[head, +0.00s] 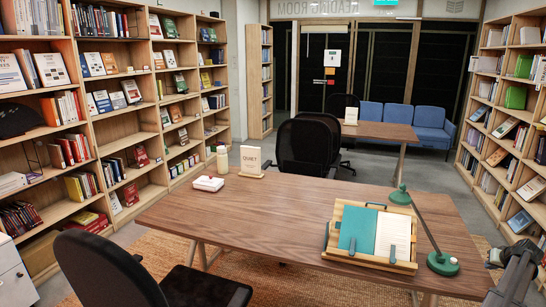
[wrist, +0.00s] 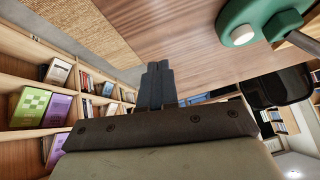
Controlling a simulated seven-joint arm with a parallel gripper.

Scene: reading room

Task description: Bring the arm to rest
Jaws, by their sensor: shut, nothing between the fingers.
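My gripper (wrist: 158,75) is in the middle of the wrist view, its dark fingers closed together with nothing between them. Part of my dark arm shows at the lower right edge of the head view, to the right of the wooden table (head: 255,217). The wrist view is steeply tilted, with the table (wrist: 185,35) across its top. The green lamp (head: 442,263) stands at the table's right end, and its base (wrist: 250,22) shows at the top right of the wrist view. My gripper appears apart from both.
A wooden book stand (head: 340,261) holds an open book (head: 358,233) on the table. Bookshelves (head: 530,205) line the right side. Black chairs (head: 95,270) flank the table.

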